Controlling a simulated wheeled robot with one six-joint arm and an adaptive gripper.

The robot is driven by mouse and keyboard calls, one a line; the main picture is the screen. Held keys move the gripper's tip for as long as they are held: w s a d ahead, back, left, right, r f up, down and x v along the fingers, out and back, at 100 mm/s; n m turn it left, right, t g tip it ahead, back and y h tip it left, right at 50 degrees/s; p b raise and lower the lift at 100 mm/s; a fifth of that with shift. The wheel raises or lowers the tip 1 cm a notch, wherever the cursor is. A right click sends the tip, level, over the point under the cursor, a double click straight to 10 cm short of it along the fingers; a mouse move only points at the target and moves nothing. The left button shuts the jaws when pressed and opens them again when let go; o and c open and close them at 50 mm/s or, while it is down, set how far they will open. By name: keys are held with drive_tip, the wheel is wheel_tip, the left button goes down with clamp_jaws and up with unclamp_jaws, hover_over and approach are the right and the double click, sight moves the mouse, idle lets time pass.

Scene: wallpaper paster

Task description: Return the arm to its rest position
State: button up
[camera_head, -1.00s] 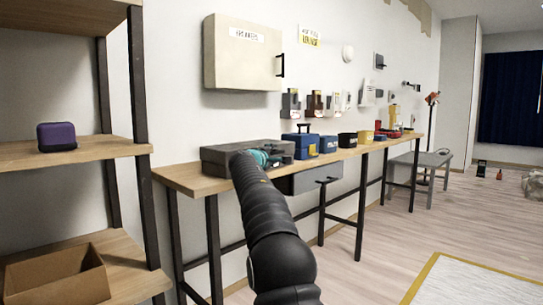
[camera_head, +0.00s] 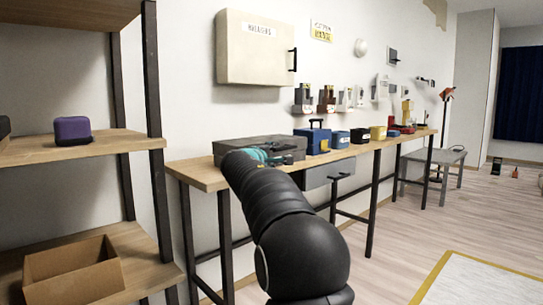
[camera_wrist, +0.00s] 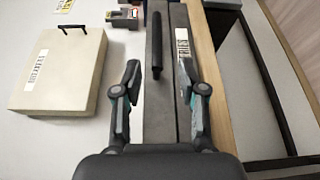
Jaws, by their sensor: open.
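My arm reaches from the bottom of the head view toward the left end of the workbench (camera_head: 208,178). My gripper (camera_head: 268,155) is small there, over or beside a dark grey case (camera_head: 235,146); the exact gap cannot be told. In the wrist view my gripper (camera_wrist: 160,75) is open, its two fingers apart with nothing held. The grey case (camera_wrist: 168,120) lies behind the fingers, with a black handle (camera_wrist: 157,45) and a white label (camera_wrist: 182,42). The handle shows between and beyond the fingertips.
Wooden shelves (camera_head: 75,148) stand close on the left, holding a purple box (camera_head: 72,130) and an open cardboard box (camera_head: 70,272). A cream wall cabinet (camera_head: 250,48) hangs above the bench. Several small boxes line the bench. The floor (camera_head: 410,230) right of the arm is clear.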

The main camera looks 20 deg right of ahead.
drive_tip(key=shift+v, duration=0.8)
drive_tip(key=shift+f, duration=0.15)
